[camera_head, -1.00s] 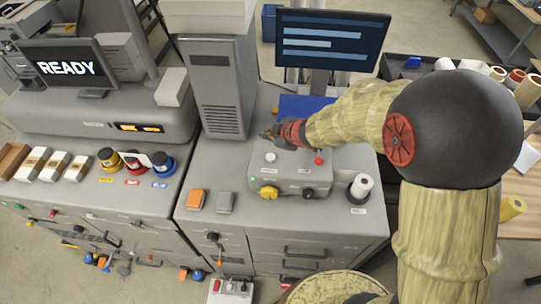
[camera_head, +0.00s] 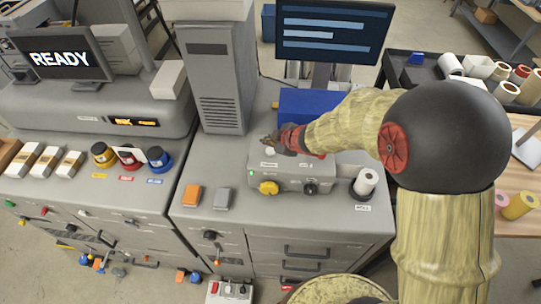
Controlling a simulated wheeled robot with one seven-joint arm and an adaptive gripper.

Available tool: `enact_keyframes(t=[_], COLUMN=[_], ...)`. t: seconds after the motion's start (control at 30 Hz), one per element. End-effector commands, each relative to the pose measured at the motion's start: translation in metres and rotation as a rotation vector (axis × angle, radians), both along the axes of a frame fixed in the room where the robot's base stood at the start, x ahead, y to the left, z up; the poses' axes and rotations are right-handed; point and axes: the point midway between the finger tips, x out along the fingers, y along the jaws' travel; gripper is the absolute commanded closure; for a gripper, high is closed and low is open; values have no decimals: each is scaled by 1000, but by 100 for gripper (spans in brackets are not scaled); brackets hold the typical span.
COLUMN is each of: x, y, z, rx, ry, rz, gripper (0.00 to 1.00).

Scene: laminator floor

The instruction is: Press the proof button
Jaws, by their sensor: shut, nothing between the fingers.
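A grey control box (camera_head: 290,175) stands on the counter, with a round white button (camera_head: 270,151) at the left of its top. Its labels are too small to read, so I cannot tell which button is marked proof. A yellow knob (camera_head: 268,188) and a black knob (camera_head: 311,188) are on its front. My gripper (camera_head: 267,141) is shut and empty, right by the white button and just behind it in the picture. I cannot tell whether it touches it. My arm covers much of the box's right top, where a red button stood.
A white roll (camera_head: 366,181) stands right of the box. Orange (camera_head: 192,196) and grey (camera_head: 223,198) blocks lie to its left. A tall grey tower (camera_head: 215,80) rises behind left, and a blue block (camera_head: 302,103) lies behind. A screen reads READY (camera_head: 60,58).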

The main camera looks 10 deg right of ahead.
Motion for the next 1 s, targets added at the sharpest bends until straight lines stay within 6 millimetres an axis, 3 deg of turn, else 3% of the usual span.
enact_keyframes(t=[0.03, 0.2, 1.0], x=[0, 0, 0], y=[0, 0, 0], z=[-10, -18, -17], rx=[1, 1, 1], ry=[0, 0, 0], rz=[-1, -1, -1], gripper=[100, 100, 100])
